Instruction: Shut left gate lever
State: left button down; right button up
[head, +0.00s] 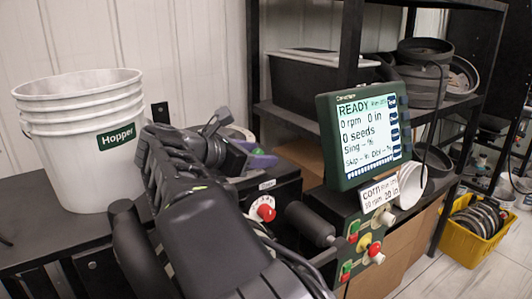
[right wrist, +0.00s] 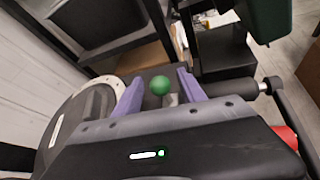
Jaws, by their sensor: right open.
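A green ball knob (right wrist: 160,85) on a short grey stem shows in the right wrist view; I take it for the gate lever's knob, but cannot tell whether it is the left one. My right gripper (right wrist: 158,92) is open, its two purple fingers standing apart on either side of the knob. I see no clear contact. In the head view the purple fingertips (head: 260,158) show past my dark arm, which hides the knob and much of the machine there. My left gripper is not in view.
A white bucket labelled Hopper (head: 80,150) stands on the black bench at left. A green-framed monitor (head: 368,135) reads READY. A red knob (head: 265,210) and a control box with buttons (head: 362,240) sit at the front. A yellow crate (head: 470,245) stands on the floor at right.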

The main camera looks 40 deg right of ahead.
jog(key=shift+x, duration=1.65)
jog(key=shift+c, duration=0.2)
grip_shut()
